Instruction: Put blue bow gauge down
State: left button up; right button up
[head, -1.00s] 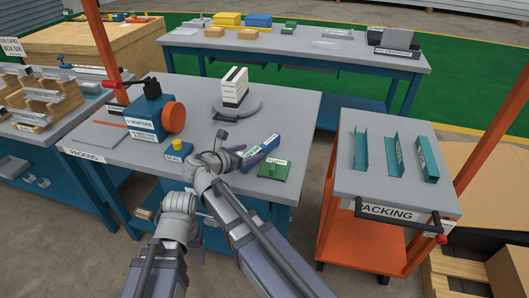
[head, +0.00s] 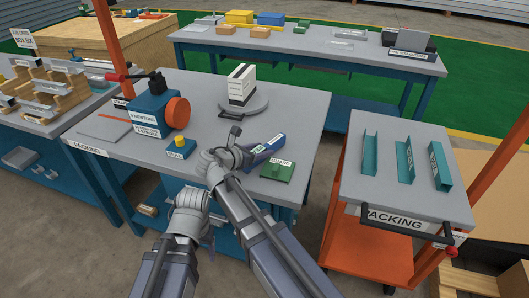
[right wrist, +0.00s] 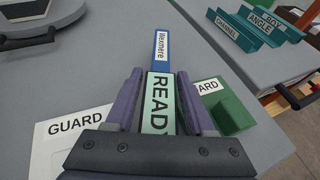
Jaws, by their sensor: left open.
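The blue bow gauge (head: 274,143) is a long blue piece with a pale green READY label, at the front right of the grey packing bench (head: 215,130). In the right wrist view the gauge (right wrist: 161,50) runs away between the purple fingers of my right gripper (right wrist: 160,95), which lie close along both its sides. My right gripper also shows in the head view (head: 240,145), at the gauge's near end. I cannot tell whether the gauge touches the bench. My left gripper (head: 208,238) is open and empty, low at the bench's front edge.
A green GUARD block (head: 277,170) lies just right of the gauge. A blue block with a yellow knob (head: 180,149) stands to the left. A round plate with a white box (head: 241,84) is behind. An orange cart (head: 405,195) with teal channels stands right. The bench's right rear is clear.

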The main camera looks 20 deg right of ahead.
aim_at(261, 148)
grip_shut()
dwell(0.3)
jog(key=shift+r, duration=0.15)
notch_tip(261, 148, up, 10)
jog(key=p, duration=1)
